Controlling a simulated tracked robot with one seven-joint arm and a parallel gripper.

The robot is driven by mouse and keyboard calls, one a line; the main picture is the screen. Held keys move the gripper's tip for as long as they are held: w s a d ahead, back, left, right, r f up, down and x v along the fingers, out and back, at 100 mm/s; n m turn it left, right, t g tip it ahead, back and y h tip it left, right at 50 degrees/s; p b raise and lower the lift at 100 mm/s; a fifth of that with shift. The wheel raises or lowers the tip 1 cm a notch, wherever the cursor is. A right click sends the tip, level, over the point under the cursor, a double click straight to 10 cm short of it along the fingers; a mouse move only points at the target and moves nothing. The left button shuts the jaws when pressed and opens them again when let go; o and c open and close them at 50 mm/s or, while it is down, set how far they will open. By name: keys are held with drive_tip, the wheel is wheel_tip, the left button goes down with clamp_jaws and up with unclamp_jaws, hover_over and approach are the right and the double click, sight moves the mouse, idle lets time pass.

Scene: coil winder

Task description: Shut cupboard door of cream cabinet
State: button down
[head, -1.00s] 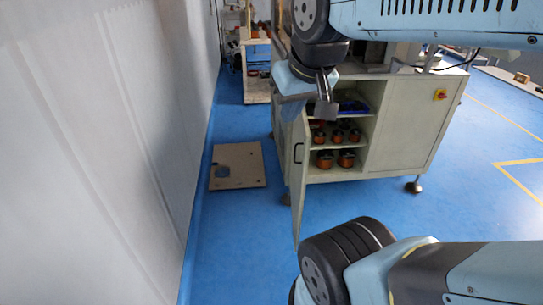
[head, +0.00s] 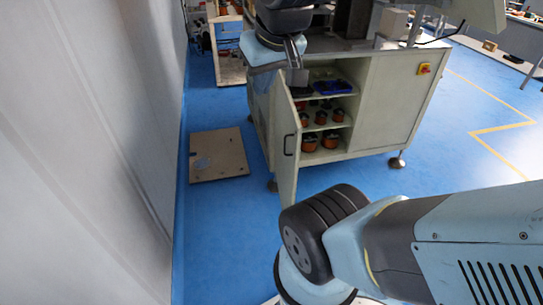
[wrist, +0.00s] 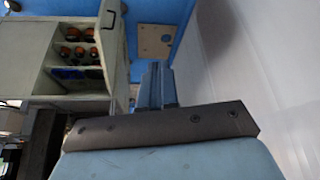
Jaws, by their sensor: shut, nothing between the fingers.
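The cream cabinet (head: 385,105) stands on the blue floor in the head view, and its body also shows at the left of the wrist view (wrist: 28,50). Its cupboard door (head: 284,150) stands open on the left side of the opening, with a dark handle (head: 289,146). My gripper (head: 297,76) is shut and empty, near the door's top edge; I cannot tell whether it touches. In the wrist view my gripper's fingers (wrist: 152,85) are together, to the right of the door (wrist: 113,45).
Copper coils (head: 330,139) and blue bins (head: 332,87) sit on the cabinet's shelves. A flat board (head: 218,156) lies on the floor left of the door. A pale wall (head: 80,150) runs along the left. Floor is clear between board and cabinet.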

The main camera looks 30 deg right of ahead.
drive_tip(key=w+d+f+n+g+h, duration=0.3)
drive_tip(key=w+f+n+g, duration=0.1)
drive_tip(key=w+f+n, duration=0.4)
drive_tip(key=w+d+f+n+g+h, duration=0.2)
drive_tip(key=w+d+f+n+g, duration=0.1)
drive_tip(key=w+f+n, duration=0.45)
drive_tip(key=n+g+h, duration=0.2)
drive_tip(key=n+h, duration=0.1)
drive_tip(key=n, duration=1.3)
approach(290, 169)
drive_tip(key=a+f+x, duration=0.1)
drive_tip(key=x, duration=0.4)
drive_tip(key=shift+s+d+r+m, duration=0.2)
drive_tip(key=shift+d+r+m, duration=0.05)
drive_tip(key=shift+d, duration=0.35)
drive_tip(key=shift+s+d, duration=0.1)
drive_tip(key=shift+d, duration=0.05)
